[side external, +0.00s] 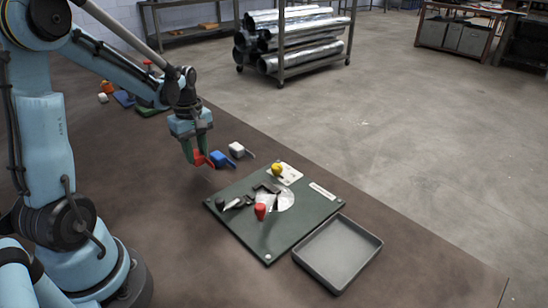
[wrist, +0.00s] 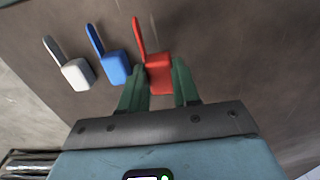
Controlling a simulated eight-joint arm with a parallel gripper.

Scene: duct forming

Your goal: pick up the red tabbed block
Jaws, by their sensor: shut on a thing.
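The red tabbed block (wrist: 158,72) is between the two green fingers of my gripper (wrist: 160,88) in the wrist view, with its long tab pointing away from the palm. In the side external view my gripper (side external: 198,157) is shut on the red tabbed block (side external: 200,159), at the left end of a row of blocks. I cannot tell whether the block still touches the table.
A blue tabbed block (side external: 222,159) and a white tabbed block (side external: 237,150) lie close beside the red one. A green board (side external: 240,235) with a red knob (side external: 260,211) and yellow knob (side external: 277,169) is nearby.

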